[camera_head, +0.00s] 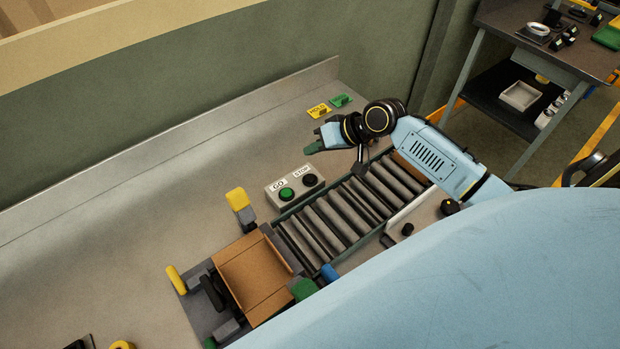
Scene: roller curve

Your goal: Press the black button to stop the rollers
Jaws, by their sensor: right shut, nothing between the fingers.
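A light grey control box (278,201) sits on the bench beside the rollers. It carries a green button (287,194) labelled GO and a black button (311,180) labelled STOP. The rollers (345,212) run diagonally just right of the box. My right arm comes in from the right, and my right gripper (312,149) is shut and empty. In the picture its tip lies above and beyond the black button, apart from it. How high it is over the bench is hard to tell. My left gripper does not show.
An open cardboard box (256,272) sits at the lower end of the rollers, among grey fixtures with a yellow-topped post (237,200). Yellow (319,110) and green (340,100) tags lie near the back wall.

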